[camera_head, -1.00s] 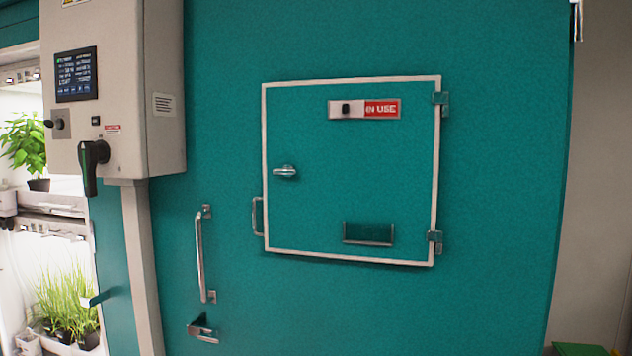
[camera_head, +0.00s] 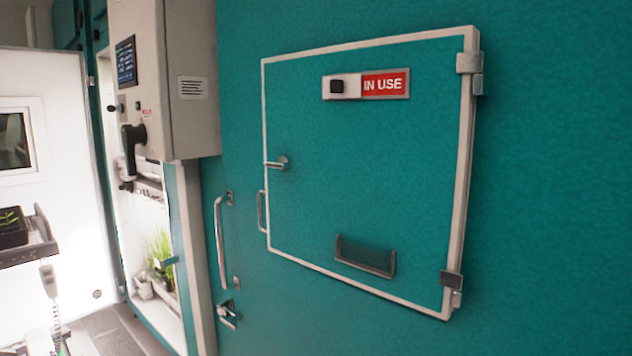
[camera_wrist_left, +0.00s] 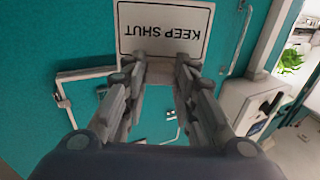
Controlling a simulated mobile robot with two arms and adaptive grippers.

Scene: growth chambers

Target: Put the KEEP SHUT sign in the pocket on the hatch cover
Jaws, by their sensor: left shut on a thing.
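The KEEP SHUT sign (camera_wrist_left: 165,27) is a white plate with black lettering, upside down in the left wrist view. My left gripper (camera_wrist_left: 160,62) is shut on the sign's edge. In the head view neither the sign nor either gripper shows. The hatch cover (camera_head: 360,190) is a teal panel with a pale frame, closed, with hinges on its right. The pocket (camera_head: 365,257) is a shallow metal-edged holder low on the cover, and it looks empty.
An IN USE slider sign (camera_head: 367,85) sits high on the cover. A latch knob (camera_head: 278,163) and a small handle (camera_head: 262,212) are at its left side. A grey control box (camera_head: 180,80) juts out left of the hatch. A long door handle (camera_head: 222,245) stands below that box.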

